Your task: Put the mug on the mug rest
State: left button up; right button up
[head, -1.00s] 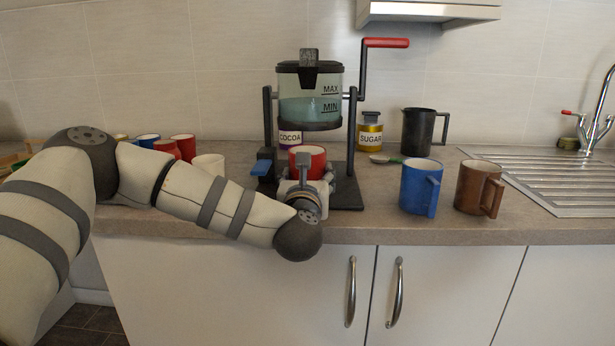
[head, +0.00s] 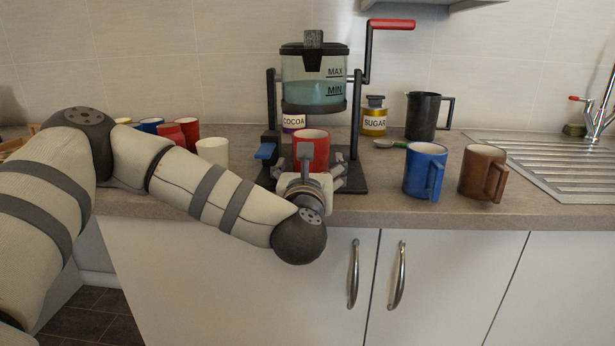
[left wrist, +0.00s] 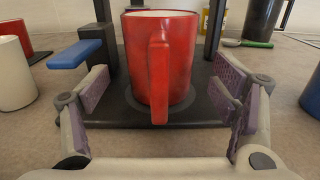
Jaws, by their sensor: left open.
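A red mug (head: 312,147) stands upright on the black base of the drink machine, under its clear tank. I take this base to be the mug rest (head: 351,176). In the left wrist view the red mug (left wrist: 160,62) has its handle facing me, and its bottom is on the black base (left wrist: 205,113). My left gripper (head: 310,170) is in front of the mug. In the left wrist view its open fingers (left wrist: 165,95) are spread to either side of the mug, with gaps, not touching it. My right gripper is not in view.
A blue lever (left wrist: 75,54) juts out left of the mug. A white mug (head: 213,150) stands to the left. Blue (head: 424,170) and brown (head: 482,172) mugs stand to the right. A sugar jar (head: 374,117) and dark jug (head: 424,116) are behind, the sink (head: 545,165) far right.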

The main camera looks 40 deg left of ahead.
pick_arm(q)
jog(key=v, duration=0.8)
jog(key=s+d+f+m+g+h, duration=0.1)
jog(key=d+f+m+h, duration=0.3)
jog(key=f+m, duration=0.3)
jog(key=s+d+f+m+h, duration=0.1)
jog(key=d+f+m+h, duration=0.2)
jog(key=d+f+m, duration=0.35)
jog(key=s+d+f+m+g+h, duration=0.25)
jog(key=s+f+m, duration=0.3)
jog(key=f, duration=0.35)
jog(key=s+d+f+m+g+h, duration=0.1)
jog(key=s+d+f+m+g, duration=0.2)
jog(key=s+f, duration=0.45)
jog(key=s+a+f+m+g, duration=0.1)
jog(key=s+f+m+g, duration=0.4)
jog(key=s, duration=0.4)
jog(key=s+a+f+m+g, duration=0.1)
jog(key=s+f+m+g, duration=0.2)
jog(key=s+f+m, duration=0.35)
jog(key=s+a+m+g, duration=0.2)
jog(key=s+a+m, duration=0.1)
jog(key=s, duration=0.5)
jog(key=s+a+r+m+g, duration=0.1)
jog(key=s+a+m+g, duration=0.2)
jog(key=s+m, duration=0.2)
jog(key=s+y, duration=0.1)
jog(key=s, duration=0.2)
jog(key=shift+s+r, duration=0.35)
jog(key=shift+s, duration=0.05)
